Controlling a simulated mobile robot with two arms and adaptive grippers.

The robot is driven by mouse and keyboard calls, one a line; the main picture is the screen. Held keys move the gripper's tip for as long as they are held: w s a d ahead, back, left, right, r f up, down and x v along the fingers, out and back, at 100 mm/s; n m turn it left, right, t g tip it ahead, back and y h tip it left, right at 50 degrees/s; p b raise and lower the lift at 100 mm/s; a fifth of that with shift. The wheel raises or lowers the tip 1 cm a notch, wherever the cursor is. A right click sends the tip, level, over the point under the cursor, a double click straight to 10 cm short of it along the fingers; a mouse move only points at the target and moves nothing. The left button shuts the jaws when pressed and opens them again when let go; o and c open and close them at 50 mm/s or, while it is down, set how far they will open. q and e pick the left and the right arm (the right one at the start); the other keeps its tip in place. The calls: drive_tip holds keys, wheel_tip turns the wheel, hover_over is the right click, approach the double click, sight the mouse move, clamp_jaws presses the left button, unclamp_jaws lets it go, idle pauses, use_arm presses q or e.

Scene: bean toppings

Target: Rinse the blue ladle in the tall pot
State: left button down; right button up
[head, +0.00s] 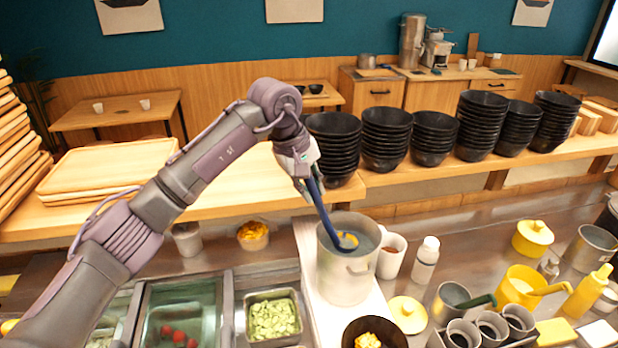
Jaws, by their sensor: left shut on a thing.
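The blue ladle (324,215) is tilted, its handle rising up and left from the tall pot (343,278). My left gripper (308,186) is shut on the upper part of the handle, above and left of the pot's rim. The ladle's lower end reaches inside the pot opening. Something yellow shows at that end, close to the greyish contents. I cannot tell how deep the ladle sits. My right gripper is not in view.
A white mug (391,256) and a white bottle (426,262) stand right of the pot. A dark bowl of yellow food (374,332) is in front. Stacked black bowls (386,138) line the counter behind. A green topping tray (273,318) lies to the left.

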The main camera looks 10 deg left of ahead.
use_arm(q)
wheel_tip(320, 180, down, 5)
drive_tip(key=s+a+t+h+b, duration=0.1)
drive_tip(key=s+a+b, duration=0.1)
drive_tip(key=b, duration=0.6)
drive_tip(key=shift+s+a+h, duration=0.15)
drive_tip(key=shift+a+h, duration=0.15)
drive_tip(key=shift+a, duration=0.1)
drive_tip(key=shift+r, duration=0.1)
drive_tip(key=shift+d, duration=0.1)
